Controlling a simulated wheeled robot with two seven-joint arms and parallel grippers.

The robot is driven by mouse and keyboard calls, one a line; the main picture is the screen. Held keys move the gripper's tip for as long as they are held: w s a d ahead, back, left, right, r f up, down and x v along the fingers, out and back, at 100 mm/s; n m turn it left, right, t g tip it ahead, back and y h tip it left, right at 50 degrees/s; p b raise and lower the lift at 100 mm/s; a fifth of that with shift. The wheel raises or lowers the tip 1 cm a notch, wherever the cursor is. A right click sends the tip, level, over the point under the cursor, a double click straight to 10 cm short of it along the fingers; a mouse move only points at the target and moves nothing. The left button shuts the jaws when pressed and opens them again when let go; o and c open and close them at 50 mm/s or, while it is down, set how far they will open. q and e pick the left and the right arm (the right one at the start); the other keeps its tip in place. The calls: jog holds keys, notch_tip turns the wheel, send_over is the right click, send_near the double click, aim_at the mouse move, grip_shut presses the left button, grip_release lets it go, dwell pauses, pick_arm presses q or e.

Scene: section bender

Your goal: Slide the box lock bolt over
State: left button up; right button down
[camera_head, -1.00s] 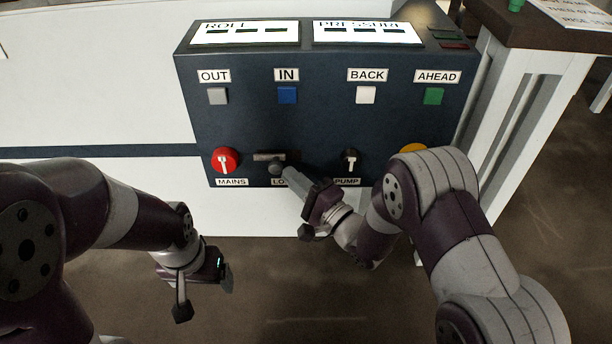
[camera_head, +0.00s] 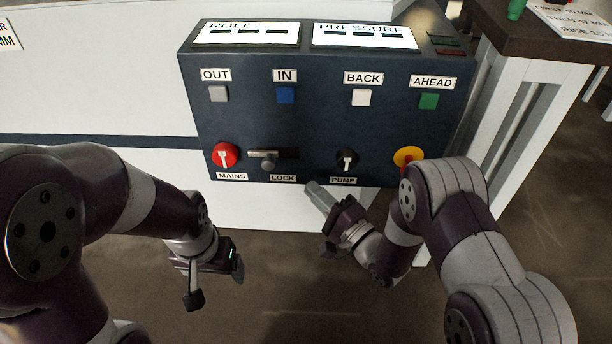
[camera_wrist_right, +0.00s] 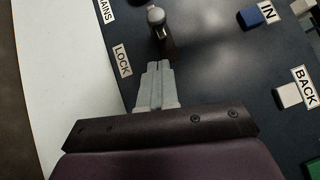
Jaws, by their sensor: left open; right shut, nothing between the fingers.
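The lock bolt (camera_head: 268,161) is a grey bar with a round knob in a dark slot on the blue control box (camera_head: 320,125), above the LOCK label. Its knob sits left of the slot's middle, and the dark slot is bare to the right. In the right wrist view the knob (camera_wrist_right: 156,15) is just beyond my fingertips. My right gripper (camera_head: 313,188) is shut and empty, below and right of the bolt and apart from it. My left gripper (camera_head: 216,283) is open and empty, low in front of the box.
A red MAINS knob (camera_head: 225,156) is left of the bolt. A black PUMP knob (camera_head: 347,158) and a yellow-ringed knob (camera_head: 408,157) are to its right. A row of square buttons (camera_head: 286,95) is above. Free room lies below the box.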

jog(key=p+v, duration=0.1)
jog(key=v, duration=0.4)
jog(key=shift+s+d, duration=0.2)
jog(key=shift+d, duration=0.1)
